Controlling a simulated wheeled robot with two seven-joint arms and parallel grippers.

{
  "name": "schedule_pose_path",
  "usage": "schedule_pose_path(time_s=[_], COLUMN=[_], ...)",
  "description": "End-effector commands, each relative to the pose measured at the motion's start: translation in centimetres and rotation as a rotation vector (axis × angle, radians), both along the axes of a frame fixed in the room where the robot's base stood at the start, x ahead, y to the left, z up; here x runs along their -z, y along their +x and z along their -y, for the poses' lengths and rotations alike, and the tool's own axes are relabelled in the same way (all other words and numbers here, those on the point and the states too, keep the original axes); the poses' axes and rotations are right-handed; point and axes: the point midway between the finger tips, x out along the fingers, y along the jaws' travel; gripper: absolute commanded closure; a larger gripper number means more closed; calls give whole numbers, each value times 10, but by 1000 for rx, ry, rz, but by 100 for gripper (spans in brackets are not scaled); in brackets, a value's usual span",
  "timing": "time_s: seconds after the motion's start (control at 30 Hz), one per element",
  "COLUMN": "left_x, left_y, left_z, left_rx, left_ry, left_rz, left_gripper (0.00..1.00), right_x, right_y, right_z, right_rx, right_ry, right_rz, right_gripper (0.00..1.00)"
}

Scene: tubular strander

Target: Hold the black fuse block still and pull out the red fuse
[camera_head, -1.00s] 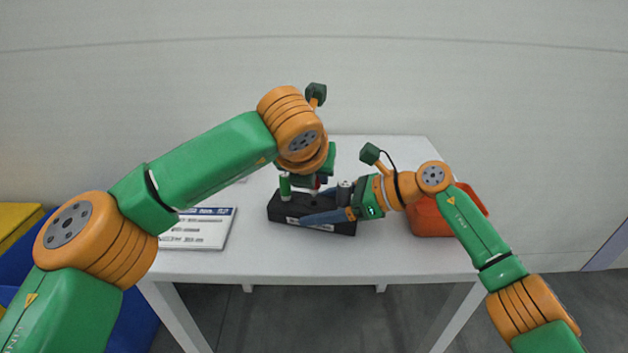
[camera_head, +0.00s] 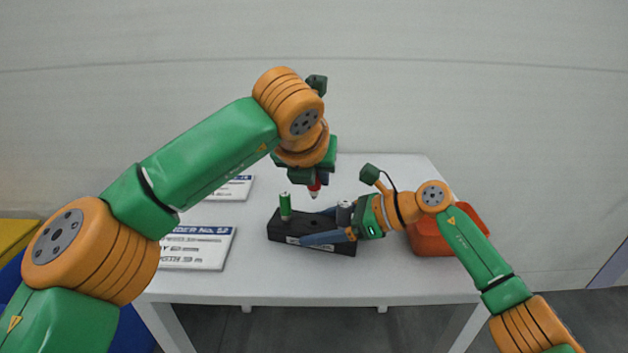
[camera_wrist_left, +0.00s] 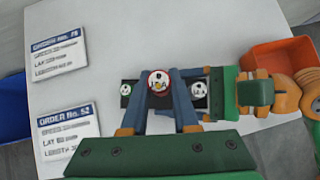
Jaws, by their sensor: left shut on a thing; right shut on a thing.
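The black fuse block (camera_head: 287,232) lies on the white table. A green fuse (camera_head: 285,207) stands upright at its left end and a grey fuse (camera_head: 343,213) near its right end. My left gripper (camera_head: 317,181) is shut on the red fuse (camera_head: 315,189) and holds it in the air above the block, clear of it. In the left wrist view, the red fuse (camera_wrist_left: 158,82) sits between the blue fingers. My right gripper (camera_head: 322,237) is shut on the black fuse block from the right, its blue fingers along the block's sides.
Two white order cards, one nearer (camera_head: 200,248) and one farther (camera_head: 236,188), lie on the left of the white table (camera_head: 270,285). An orange-red bin (camera_head: 430,240) stands at the right behind my right arm. A blue bin (camera_wrist_left: 12,108) is off the left edge.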

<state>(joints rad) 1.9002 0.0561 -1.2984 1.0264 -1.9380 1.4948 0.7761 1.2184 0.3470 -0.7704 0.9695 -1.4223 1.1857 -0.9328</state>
Motion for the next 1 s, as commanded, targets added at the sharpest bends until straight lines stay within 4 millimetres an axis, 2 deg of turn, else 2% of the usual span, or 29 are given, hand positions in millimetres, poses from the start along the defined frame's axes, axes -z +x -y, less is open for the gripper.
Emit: schedule_pose_path(time_s=[0.23,0.27,0.33,0.37,0.87,1.0], left_x=[-1,-1,-1,-1,-1,-6], left_y=[0,0,0,0,0,0], left_z=[0,0,0,0,0,0], left_rx=[0,-1,-1,-1,-1,-1], left_ry=[-1,-1,-1,-1,-1,-1], left_rz=[0,0,0,0,0,0], left_gripper=[100,100,100,100,100,100], right_x=[1,1,1,1,0,-7], right_y=[0,0,0,0,0,0], right_z=[0,0,0,0,0,0], right_rx=[0,0,0,0,0,0], right_ry=[-3,-3,-2,-2,0,0], right_rz=[-2,-2,-1,-1,0,1], right_gripper=[96,22,3,0,0,0])
